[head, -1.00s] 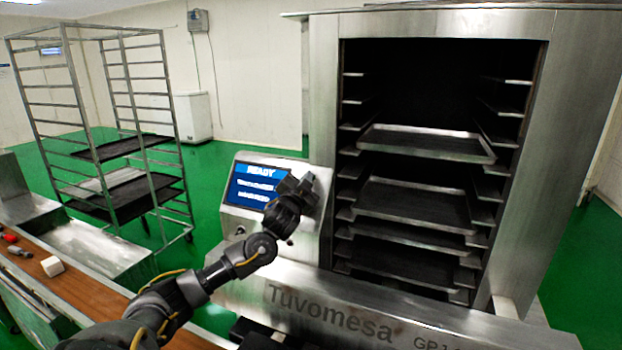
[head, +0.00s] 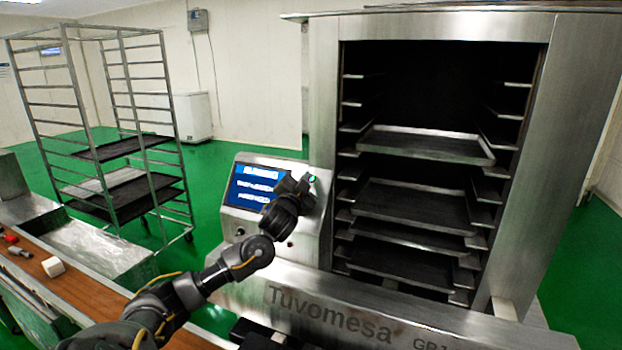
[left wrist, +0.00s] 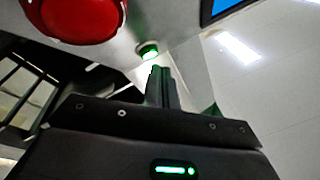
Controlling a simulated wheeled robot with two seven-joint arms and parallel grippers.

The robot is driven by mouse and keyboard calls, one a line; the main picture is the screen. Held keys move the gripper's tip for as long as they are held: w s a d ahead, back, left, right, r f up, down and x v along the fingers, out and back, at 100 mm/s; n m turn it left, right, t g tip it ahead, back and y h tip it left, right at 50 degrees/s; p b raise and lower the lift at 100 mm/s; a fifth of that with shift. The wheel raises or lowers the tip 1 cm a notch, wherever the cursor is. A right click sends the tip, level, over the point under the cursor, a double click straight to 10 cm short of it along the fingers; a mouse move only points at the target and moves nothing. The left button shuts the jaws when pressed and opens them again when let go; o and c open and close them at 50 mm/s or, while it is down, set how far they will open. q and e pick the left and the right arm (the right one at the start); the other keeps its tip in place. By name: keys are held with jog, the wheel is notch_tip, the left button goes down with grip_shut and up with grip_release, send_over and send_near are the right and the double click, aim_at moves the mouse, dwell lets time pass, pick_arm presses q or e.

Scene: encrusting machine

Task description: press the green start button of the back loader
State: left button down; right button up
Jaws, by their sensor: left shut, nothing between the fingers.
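The back loader's control panel (head: 305,236) is a slanted metal box with a blue screen (head: 252,188). The green start button (head: 313,178) shows lit at the panel's upper right, just past my left gripper (head: 303,184). In the left wrist view the green button (left wrist: 149,50) glows just beyond the tip of my shut fingers (left wrist: 157,70). Whether the fingertips touch it I cannot tell. My left gripper is shut and empty. My right gripper is not in view.
A large red button (left wrist: 82,16) sits near the green one. The loader's open cabinet (head: 420,110) with trays stands right of the panel. A wheeled rack (head: 120,130) and a conveyor (head: 90,285) are at left.

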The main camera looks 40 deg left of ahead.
pick_arm(q)
jog(key=s+r+p, duration=0.1)
jog(key=s, duration=0.1)
jog(key=s+d+r+p, duration=0.1)
jog(key=s+r, duration=0.1)
jog(key=shift+d, duration=0.1)
dwell(0.4)
jog(key=shift+w, duration=0.1)
dwell(0.7)
jog(key=shift+f, duration=0.1)
